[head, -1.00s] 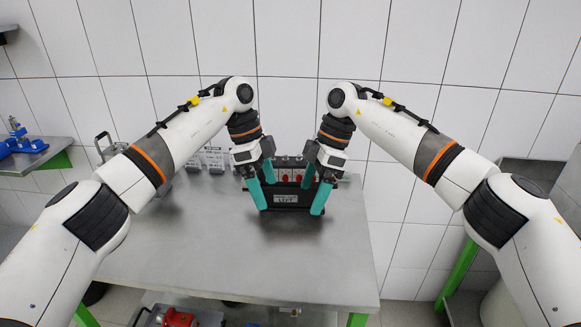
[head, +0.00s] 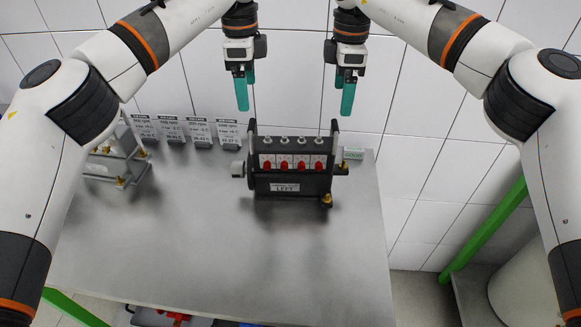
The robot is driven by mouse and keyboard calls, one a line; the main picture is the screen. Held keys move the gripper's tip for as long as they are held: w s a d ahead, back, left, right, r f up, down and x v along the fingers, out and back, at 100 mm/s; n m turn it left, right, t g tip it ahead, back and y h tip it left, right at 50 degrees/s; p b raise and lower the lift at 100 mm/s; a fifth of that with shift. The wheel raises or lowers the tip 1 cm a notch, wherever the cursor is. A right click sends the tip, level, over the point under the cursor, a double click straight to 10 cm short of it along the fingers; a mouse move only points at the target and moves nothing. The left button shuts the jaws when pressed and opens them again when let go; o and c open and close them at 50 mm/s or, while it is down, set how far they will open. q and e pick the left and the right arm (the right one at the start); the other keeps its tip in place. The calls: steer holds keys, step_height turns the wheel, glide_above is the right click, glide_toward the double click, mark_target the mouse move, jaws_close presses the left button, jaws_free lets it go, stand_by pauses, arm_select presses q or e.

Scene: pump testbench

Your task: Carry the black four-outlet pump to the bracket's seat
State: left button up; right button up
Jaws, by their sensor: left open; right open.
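The black four-outlet pump (head: 291,184) stands upright on the grey table, right of its middle and near its back edge. It has several metal outlets on top, red parts on its front and a "LEFT" label. My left gripper (head: 241,106) hangs above and beyond the pump's left end, open and empty. My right gripper (head: 347,110) hangs above its right end, also open and empty. Neither touches the pump. A grey metal frame with brass knobs (head: 118,165), perhaps the bracket, stands at the table's left, partly behind my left arm. I cannot make out its seat.
Several printed cards (head: 172,130) stand along the back of the table (head: 225,250). A small green-lettered sign (head: 353,154) is right of the pump. The table's middle and front are clear. The tiled wall is close behind.

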mark_target(251, 123)
arm_select(q)
step_height(251, 123, down, 12)
steer(key=shift+w, duration=0.15)
arm_select(e)
step_height(251, 123, down, 12)
steer(key=shift+w, duration=0.15)
